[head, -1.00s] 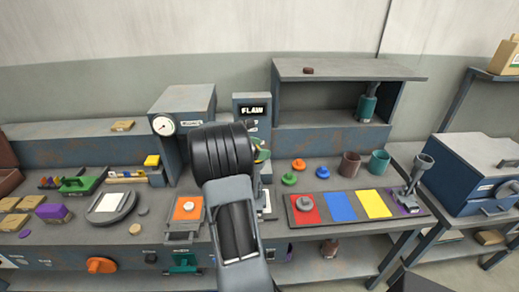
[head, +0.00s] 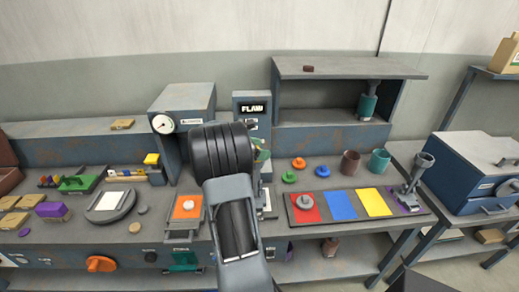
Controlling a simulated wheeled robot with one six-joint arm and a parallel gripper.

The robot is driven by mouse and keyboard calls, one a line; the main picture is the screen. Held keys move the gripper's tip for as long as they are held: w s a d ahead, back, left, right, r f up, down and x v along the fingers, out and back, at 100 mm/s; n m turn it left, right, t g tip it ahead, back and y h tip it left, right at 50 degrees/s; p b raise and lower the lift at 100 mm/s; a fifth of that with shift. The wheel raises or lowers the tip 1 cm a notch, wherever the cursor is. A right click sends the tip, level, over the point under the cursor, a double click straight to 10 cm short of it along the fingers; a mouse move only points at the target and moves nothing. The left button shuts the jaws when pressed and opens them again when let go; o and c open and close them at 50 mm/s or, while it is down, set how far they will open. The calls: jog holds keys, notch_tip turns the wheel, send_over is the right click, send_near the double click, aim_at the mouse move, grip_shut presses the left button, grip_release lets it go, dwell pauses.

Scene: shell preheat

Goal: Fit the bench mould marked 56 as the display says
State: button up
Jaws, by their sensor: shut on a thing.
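A dark display (head: 253,108) on a grey post reads "FLAW". My arm (head: 222,150) stands in front of the station below the display. My gripper is hidden behind this arm, so I cannot see its jaws or anything between them. A green part (head: 261,152) shows at the arm's right edge; I cannot tell whether it is held or belongs to the station. Small knobbed pieces in green (head: 289,177), orange (head: 298,163) and blue (head: 323,171) stand on the bench. I can read no 56.
A tray (head: 412,202) carries red, blue, yellow and purple areas, with a tall grey piece (head: 416,178) on the purple. Brown (head: 350,163) and teal (head: 379,162) cups stand behind. A gauge box (head: 182,112) and a plate with an orange square (head: 187,208) are left of my arm.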

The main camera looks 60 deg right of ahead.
jog(key=shift+f, duration=0.15)
jog(key=o, duration=0.6)
jog(key=shift+o, duration=0.2)
jog(key=p+v, duration=0.4)
jog(key=v, duration=0.7)
jog(key=shift+p, duration=0.3)
dwell(0.3)
